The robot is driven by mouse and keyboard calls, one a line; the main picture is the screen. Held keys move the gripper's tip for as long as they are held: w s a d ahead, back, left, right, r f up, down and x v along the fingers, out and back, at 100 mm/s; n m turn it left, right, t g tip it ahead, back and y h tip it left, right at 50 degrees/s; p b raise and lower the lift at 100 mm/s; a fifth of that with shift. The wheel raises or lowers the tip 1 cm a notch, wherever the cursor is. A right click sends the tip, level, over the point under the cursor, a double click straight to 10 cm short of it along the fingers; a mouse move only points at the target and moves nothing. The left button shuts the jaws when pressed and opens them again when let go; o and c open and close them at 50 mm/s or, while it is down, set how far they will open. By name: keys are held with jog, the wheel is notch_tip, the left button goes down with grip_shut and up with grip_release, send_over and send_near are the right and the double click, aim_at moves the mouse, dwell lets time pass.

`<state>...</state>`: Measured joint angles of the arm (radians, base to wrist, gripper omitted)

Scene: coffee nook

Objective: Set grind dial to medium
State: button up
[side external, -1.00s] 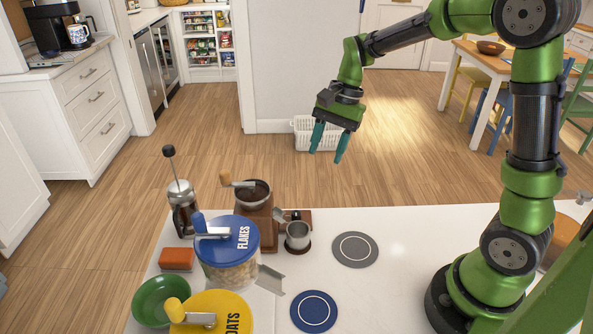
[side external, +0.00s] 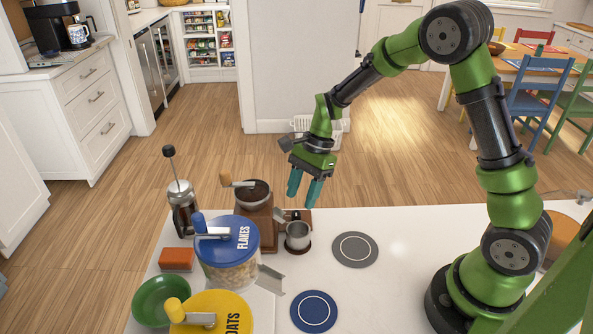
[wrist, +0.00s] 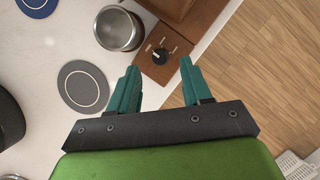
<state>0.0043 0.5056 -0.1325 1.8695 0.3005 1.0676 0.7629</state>
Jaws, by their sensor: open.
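The grind dial (wrist: 159,55) is a small black knob with a light pointer mark, set on a brown wooden base (wrist: 158,72) with small labels around it, too small to read. The wooden grinder (side external: 258,222) with a metal hopper and crank stands at the back of the counter. My gripper (side external: 304,195) has teal fingers and hangs above the counter's back edge, just right of the grinder. In the wrist view my gripper (wrist: 160,75) is open and empty, its fingertips apart on either side of the dial's line. I cannot tell the height gap.
A metal cup (side external: 297,236) stands in front of the grinder base. A grey round mat (side external: 355,250) and a blue round mat (side external: 314,311) lie to the right. The flakes jar (side external: 227,268), a French press (side external: 183,208) and a green bowl (side external: 162,300) crowd the left.

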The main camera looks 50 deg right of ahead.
aim_at(296, 212)
jog(key=shift+x, duration=2.15)
jog(key=shift+c, duration=0.3)
jog(key=shift+r, duration=0.1)
grip_shut()
